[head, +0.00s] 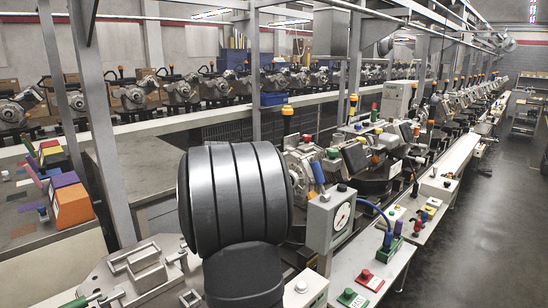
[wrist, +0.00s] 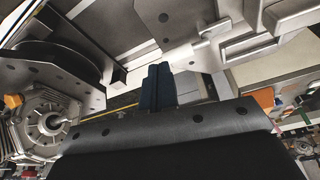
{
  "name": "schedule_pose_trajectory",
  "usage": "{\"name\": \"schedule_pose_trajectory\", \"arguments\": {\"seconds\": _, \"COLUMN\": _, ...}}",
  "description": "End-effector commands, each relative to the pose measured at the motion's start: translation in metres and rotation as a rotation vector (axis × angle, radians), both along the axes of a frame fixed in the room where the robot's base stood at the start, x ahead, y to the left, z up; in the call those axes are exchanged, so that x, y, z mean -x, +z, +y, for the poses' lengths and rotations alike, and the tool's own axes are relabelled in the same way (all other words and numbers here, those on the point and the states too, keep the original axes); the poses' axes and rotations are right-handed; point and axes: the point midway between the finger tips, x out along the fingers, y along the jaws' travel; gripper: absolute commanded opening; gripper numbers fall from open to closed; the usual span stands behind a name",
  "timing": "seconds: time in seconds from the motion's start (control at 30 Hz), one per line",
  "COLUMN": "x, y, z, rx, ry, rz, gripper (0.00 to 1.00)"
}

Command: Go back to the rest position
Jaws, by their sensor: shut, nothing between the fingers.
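In the wrist view, my gripper (wrist: 158,80) shows as two dark blue fingers pressed side by side, shut and empty. They point toward a grey metal fixture (wrist: 235,30) that fills the top right of that view; I cannot tell how far the fingers are from it. In the head view, my dark arm link stands large in the middle, and my gripper is not visible. The grey metal fixture (head: 137,272) also lies at the lower left of the head view, left of my arm.
A motor-like unit (wrist: 48,122) is at the left of the wrist view. In the head view, a gauge box (head: 330,218) stands just right of my arm, before a row of machines (head: 300,168). An orange block (head: 73,205) sits on the left bench. The floor (head: 480,220) at right is clear.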

Motion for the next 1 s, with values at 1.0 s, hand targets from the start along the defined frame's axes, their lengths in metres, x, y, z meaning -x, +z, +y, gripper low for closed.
{"name": "schedule_pose_trajectory", "arguments": {"seconds": 1.0, "x": -0.022, "y": -0.106, "z": 0.045, "rx": 0.002, "ry": -0.066, "rz": 0.004, "gripper": 0.0}}
